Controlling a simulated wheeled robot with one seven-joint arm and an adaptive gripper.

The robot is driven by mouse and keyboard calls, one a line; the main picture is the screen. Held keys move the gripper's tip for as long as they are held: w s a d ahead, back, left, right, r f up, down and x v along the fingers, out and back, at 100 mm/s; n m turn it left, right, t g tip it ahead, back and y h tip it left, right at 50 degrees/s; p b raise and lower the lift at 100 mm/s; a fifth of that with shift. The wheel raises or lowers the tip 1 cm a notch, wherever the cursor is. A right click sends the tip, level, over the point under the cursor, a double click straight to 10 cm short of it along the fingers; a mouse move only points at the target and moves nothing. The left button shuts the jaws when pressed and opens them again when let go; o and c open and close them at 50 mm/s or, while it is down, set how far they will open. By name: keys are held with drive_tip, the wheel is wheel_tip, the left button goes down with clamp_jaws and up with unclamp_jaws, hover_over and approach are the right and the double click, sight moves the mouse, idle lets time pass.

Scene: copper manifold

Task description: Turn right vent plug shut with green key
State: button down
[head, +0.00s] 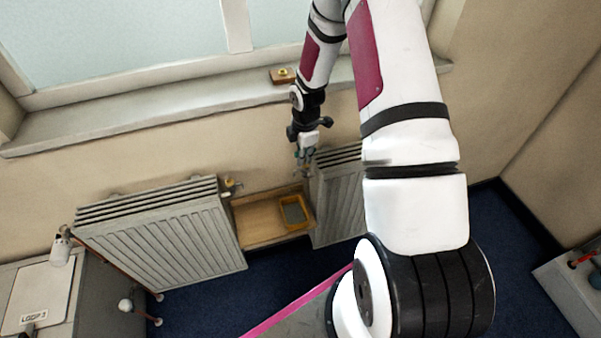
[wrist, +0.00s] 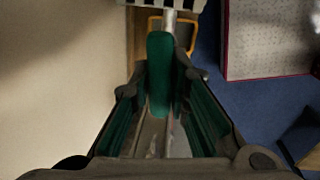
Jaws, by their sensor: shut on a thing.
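My gripper (head: 306,158) points down at the upper left corner of the right radiator (head: 338,198). In the wrist view its fingers (wrist: 164,88) are shut on the green key (wrist: 160,62), whose rounded green handle lies between them. A pale metal shaft (wrist: 168,22) runs from the handle toward the top of the picture. The right vent plug cannot be made out; the gripper and key cover that corner in the head view. I cannot tell whether the key touches the plug.
The left radiator (head: 165,232) has a brass fitting (head: 230,185) at its upper right corner. Between the radiators a wooden shelf (head: 258,230) bears a yellow-rimmed tray (head: 284,214). A small wooden block with a yellow piece (head: 283,75) sits on the window sill (head: 150,108).

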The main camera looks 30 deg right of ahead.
drive_tip(key=shift+r+p, duration=0.55)
drive_tip(key=shift+r, duration=1.45)
